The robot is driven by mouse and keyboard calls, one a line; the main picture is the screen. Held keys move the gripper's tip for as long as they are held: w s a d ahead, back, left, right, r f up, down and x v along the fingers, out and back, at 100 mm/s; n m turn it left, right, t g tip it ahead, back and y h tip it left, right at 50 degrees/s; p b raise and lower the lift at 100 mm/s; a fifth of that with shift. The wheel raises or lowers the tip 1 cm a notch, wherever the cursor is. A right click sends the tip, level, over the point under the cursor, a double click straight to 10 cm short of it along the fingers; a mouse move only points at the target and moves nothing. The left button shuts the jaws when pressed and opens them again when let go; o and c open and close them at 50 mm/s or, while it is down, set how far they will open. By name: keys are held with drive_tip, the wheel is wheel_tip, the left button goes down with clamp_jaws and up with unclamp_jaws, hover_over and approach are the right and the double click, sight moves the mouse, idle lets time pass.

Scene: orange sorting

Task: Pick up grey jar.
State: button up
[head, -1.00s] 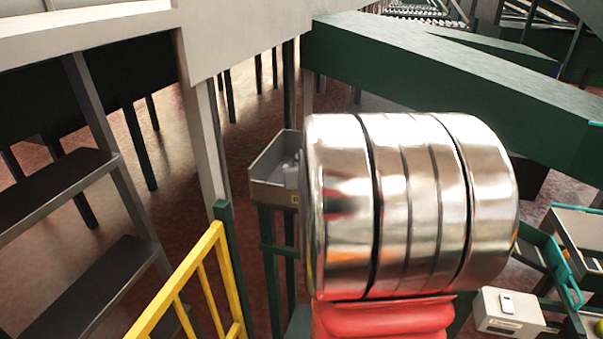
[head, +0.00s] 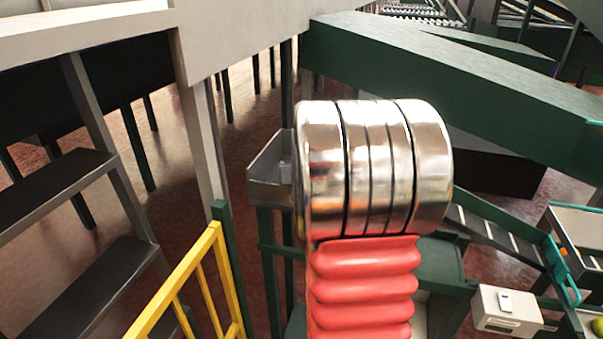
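I cannot make out a grey jar for certain. A small grey open tray (head: 268,190) on dark green legs stands left of centre. A pale grey shape (head: 285,170) shows inside it, too small and too covered to name. A shiny metal cylinder with a red ribbed sleeve below it, which looks like part of my arm, covers the tray's right side. My gripper is not in view, so its state does not show.
A yellow railing (head: 190,280) and dark steps (head: 60,195) are at the left. A wide green beam (head: 450,85) crosses the upper right. A white box (head: 508,311) and a teal-edged conveyor (head: 562,270) are at the lower right.

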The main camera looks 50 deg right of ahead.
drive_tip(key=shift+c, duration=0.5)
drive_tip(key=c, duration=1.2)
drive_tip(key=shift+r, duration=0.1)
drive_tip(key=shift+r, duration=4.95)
